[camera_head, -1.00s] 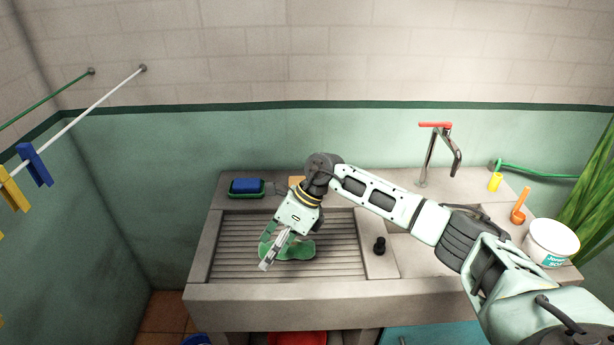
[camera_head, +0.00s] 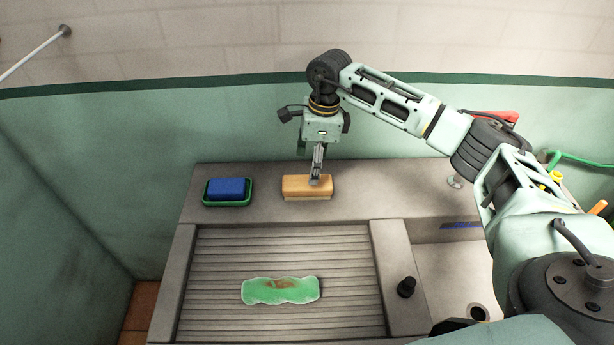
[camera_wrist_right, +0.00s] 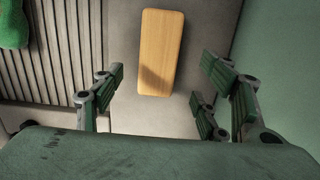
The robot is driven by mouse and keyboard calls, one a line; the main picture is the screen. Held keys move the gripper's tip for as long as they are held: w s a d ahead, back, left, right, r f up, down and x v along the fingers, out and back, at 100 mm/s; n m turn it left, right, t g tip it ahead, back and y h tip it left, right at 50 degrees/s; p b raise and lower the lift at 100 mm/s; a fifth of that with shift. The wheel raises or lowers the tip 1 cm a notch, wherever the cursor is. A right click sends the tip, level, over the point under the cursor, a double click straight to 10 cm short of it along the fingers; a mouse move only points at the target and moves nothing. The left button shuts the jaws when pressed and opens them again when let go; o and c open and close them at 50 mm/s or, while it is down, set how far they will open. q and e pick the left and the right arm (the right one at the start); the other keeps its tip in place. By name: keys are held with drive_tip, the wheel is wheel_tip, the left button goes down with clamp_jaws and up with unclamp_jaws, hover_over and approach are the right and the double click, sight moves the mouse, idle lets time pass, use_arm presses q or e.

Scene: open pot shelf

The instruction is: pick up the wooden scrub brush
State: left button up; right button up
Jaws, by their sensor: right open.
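The wooden scrub brush (camera_head: 294,187) is a light brown block lying on the back ledge of the sink counter. It also shows in the right wrist view (camera_wrist_right: 161,50), lying flat beyond the fingers. My right gripper (camera_head: 317,180) is above the right part of the brush, pointing down and hiding a little of it. In the right wrist view the fingers (camera_wrist_right: 160,88) are apart with nothing between them, and the brush lies in line with the gap. A shadow falls on the brush's near part. My left gripper is not in view.
A blue sponge (camera_head: 226,188) sits in a green dish (camera_head: 229,202) left of the brush. A green cloth-like piece with a brown patch (camera_head: 281,291) lies on the ribbed drainboard (camera_head: 230,250). A dark plug (camera_head: 406,287) stands beside the basin. The wall (camera_head: 130,150) is close behind the ledge.

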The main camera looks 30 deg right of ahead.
sight(307, 181)
drive_tip(key=shift+s+a+f, duration=0.1)
drive_tip(key=shift+a+f, duration=0.05)
drive_tip(key=shift+f, duration=0.25)
drive_tip(key=shift+s+a+f, duration=0.1)
drive_tip(key=shift+f, duration=0.3)
drive_tip(key=shift+a+f+p, duration=0.1)
drive_tip(key=shift+f+p, duration=0.3)
drive_tip(key=shift+p, duration=0.1)
drive_tip(key=f, duration=0.1)
drive_tip(key=f+p, duration=0.1)
drive_tip(key=f, duration=0.2)
drive_tip(key=shift+w+a+f+p, duration=0.3)
drive_tip(key=shift+w+p, duration=0.05)
drive_tip(key=shift+w, duration=0.05)
drive_tip(key=shift+f, duration=0.15)
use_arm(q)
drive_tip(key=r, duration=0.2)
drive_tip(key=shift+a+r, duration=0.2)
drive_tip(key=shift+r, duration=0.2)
use_arm(e)
drive_tip(key=shift+c, duration=0.5)
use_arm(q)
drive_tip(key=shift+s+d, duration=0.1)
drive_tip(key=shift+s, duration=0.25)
use_arm(e)
drive_tip(key=c, duration=1.2)
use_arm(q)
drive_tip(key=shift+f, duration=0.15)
